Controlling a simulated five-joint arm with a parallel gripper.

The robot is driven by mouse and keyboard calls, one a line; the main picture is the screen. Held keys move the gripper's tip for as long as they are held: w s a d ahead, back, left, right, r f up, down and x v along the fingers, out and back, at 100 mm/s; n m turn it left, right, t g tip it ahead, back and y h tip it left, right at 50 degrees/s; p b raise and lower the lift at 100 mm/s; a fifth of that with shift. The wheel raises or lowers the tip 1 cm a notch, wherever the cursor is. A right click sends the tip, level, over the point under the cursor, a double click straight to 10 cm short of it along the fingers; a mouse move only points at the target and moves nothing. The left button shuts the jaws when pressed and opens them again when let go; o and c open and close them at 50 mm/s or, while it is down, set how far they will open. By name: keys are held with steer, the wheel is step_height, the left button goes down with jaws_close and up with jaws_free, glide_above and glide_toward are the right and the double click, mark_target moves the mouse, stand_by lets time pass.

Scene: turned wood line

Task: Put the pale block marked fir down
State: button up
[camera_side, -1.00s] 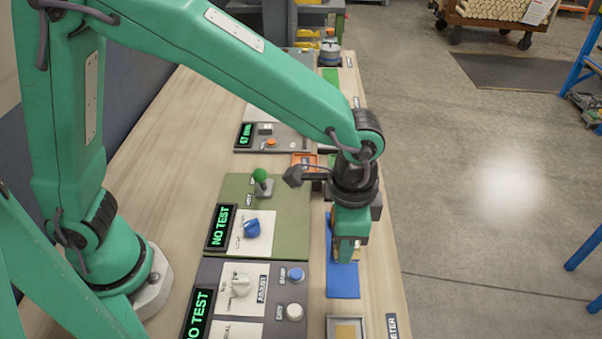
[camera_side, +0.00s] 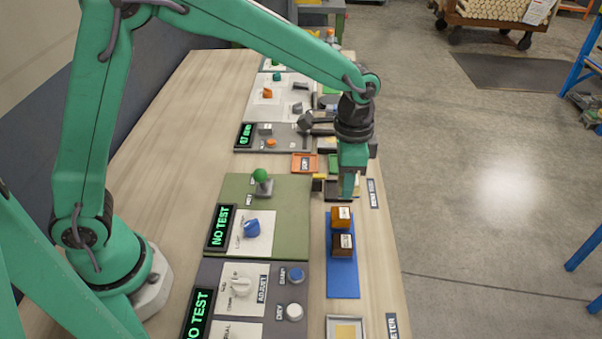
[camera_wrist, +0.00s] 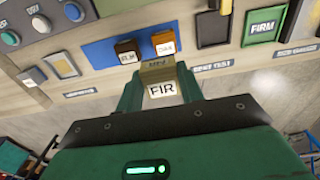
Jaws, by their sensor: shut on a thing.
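My gripper (camera_side: 348,196) is shut on the pale block (camera_wrist: 163,90), whose white label reads FIR in the wrist view. The gripper also shows there (camera_wrist: 161,95), with a finger on either side of the block. In the side view the fingers hide most or all of the block. The gripper is just beyond the far end of the blue mat (camera_side: 342,285). An orange-brown block (camera_side: 341,215) and a dark brown block (camera_side: 342,244) sit on that mat. I cannot tell the exact height of the held block.
A small orange tray (camera_side: 304,163) lies left of my gripper. Control panels (camera_side: 265,210) with knobs and a green-topped lever line the bench. A pale-centred tray (camera_side: 345,329) is nearest.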

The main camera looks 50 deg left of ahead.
steer(key=w+a+f, duration=0.4)
steer(key=w+a, duration=0.1)
steer(key=w+a+f, duration=0.2)
steer(key=a, duration=0.1)
steer(key=shift+w+a+f, duration=0.15)
steer(key=shift+f, duration=0.15)
steer(key=shift+f, duration=0.1)
steer(key=shift+f, duration=1.95)
steer(key=shift+f, duration=0.1)
steer(key=o, duration=0.9)
steer(key=shift+o, duration=0.2)
